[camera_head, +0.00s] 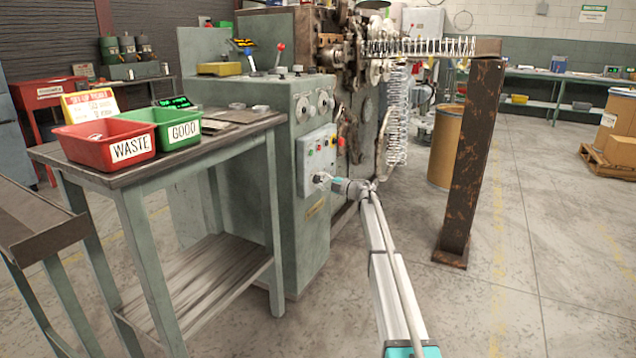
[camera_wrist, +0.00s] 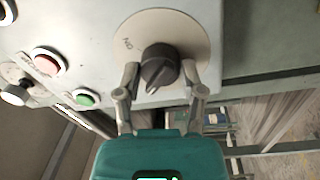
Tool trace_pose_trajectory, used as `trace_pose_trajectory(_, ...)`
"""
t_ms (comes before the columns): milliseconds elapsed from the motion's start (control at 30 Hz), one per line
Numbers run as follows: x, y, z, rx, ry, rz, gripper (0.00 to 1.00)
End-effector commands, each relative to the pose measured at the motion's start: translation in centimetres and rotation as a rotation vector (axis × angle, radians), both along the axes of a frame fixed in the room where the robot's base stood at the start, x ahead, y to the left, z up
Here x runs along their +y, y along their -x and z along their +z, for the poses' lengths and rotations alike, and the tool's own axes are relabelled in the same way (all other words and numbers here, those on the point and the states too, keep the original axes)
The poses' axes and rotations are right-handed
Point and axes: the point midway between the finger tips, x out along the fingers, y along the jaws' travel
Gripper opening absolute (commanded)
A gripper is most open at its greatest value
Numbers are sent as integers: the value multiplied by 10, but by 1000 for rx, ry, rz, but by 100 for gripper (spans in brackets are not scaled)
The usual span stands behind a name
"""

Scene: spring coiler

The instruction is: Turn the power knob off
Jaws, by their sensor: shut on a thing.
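The power knob (camera_wrist: 158,66) is a dark round knob with a pointer ridge, on a pale round plate marked "NO" as it appears in the wrist view. It sits on the light grey control panel (camera_head: 318,155) on the side of the green machine. My gripper (camera_wrist: 160,78) is at the knob, with one finger on each side of it, shut on it. In the head view my gripper (camera_head: 322,178) reaches the lower part of the panel and hides most of the knob. The pointer ridge is slanted in the wrist view.
A red button (camera_wrist: 47,60) and a green button (camera_wrist: 86,98) sit left of the knob in the wrist view. A worktable (camera_head: 60,157) with a red WASTE bin (camera_head: 85,147) and a green GOOD bin (camera_head: 165,116) stands left. A rusty post (camera_head: 474,150) stands right, with open floor around it.

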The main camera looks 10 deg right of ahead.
Motion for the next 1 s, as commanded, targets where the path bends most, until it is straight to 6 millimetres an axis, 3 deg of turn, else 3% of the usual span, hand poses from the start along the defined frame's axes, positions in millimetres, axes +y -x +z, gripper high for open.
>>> trace_pose_trajectory(600, -5, 1, -1, -48, 37, -7, 3)
trace_pose_trajectory(633, -5, 1, -1, -48, 37, -7, 55)
trace_pose_trajectory(800, -3, 0, -1, -47, 36, -4, 86)
trace_pose_trajectory(1000, -2, 0, 0, -46, 35, -3, 86)
